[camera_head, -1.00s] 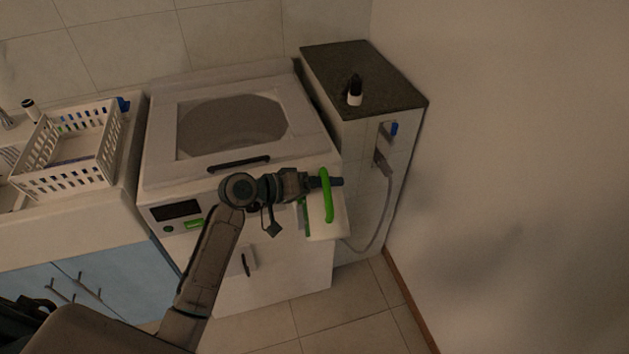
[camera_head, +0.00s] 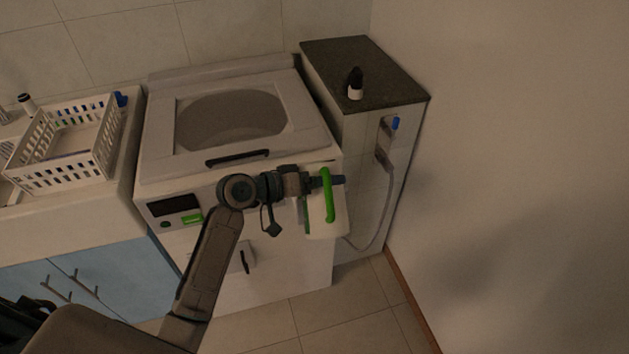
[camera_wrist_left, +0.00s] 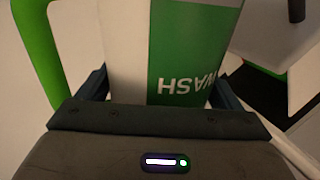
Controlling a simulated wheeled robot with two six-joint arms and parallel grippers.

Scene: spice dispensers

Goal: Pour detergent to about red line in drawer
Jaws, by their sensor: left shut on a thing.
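A white detergent bottle (camera_head: 328,222) with a green handle (camera_head: 327,192) is held in front of the washing machine's right front side. My left gripper (camera_head: 318,184) is shut on the bottle, which looks close to upright in the head view. In the left wrist view the bottle (camera_wrist_left: 180,45) shows a green and white label reading "WASH" upside down, between the fingers of my left gripper (camera_wrist_left: 160,95). The washing machine (camera_head: 270,265) has a dark display and a green-marked panel at its front left. The drawer and a red line cannot be made out. My right gripper is not in view.
A grey cabinet (camera_head: 362,130) with a dark top stands right of the machine, with a small black and white bottle (camera_head: 355,84) on it. A grey hose (camera_head: 388,205) hangs at its front. A white basket (camera_head: 60,170) sits on the left counter.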

